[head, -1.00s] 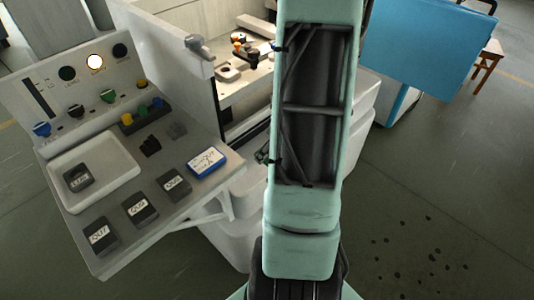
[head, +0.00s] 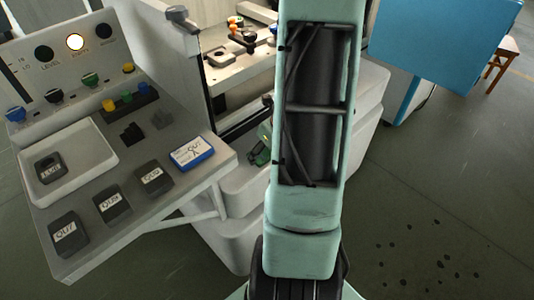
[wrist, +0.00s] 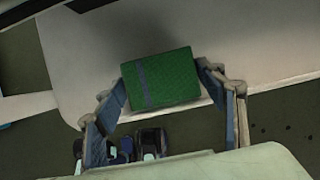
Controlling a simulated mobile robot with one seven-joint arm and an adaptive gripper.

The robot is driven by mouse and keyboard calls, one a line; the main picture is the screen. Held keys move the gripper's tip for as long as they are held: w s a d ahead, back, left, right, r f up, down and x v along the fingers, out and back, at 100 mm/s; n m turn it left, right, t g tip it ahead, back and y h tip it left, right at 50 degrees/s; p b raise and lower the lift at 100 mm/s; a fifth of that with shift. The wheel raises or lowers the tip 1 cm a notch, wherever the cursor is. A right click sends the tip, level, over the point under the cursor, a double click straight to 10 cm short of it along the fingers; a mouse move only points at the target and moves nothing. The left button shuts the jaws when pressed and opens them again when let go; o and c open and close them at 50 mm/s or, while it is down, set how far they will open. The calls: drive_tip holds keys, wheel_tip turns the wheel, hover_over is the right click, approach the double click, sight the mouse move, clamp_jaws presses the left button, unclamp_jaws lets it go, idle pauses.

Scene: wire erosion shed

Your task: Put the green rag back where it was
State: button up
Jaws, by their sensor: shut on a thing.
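The green rag (wrist: 172,78) looks like a folded green block with a grey stripe near its left end. It sits between the two fingers of my gripper (wrist: 160,85) in the wrist view, and the gripper is shut on it. A pale surface lies beyond the rag; I cannot tell whether the rag touches it. In the head view my arm hides most of the gripper. A small green patch (head: 260,153) shows at the arm's left edge, too small to tell whether it is the rag.
A sloped grey console (head: 125,225) at left carries a white tray (head: 72,190), labelled dark blocks and a blue-edged box (head: 192,153). A lit machine recess (head: 235,75) lies behind it. A blue cabinet (head: 435,45) stands at right. The floor at lower right is open.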

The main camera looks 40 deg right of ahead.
drive_tip(key=shift+f, duration=0.15)
drive_tip(key=o, duration=1.2)
drive_tip(key=p+v, duration=0.5)
drive_tip(key=v, duration=0.7)
drive_tip(key=shift+r, duration=0.25)
drive_tip(key=shift+a, duration=0.1)
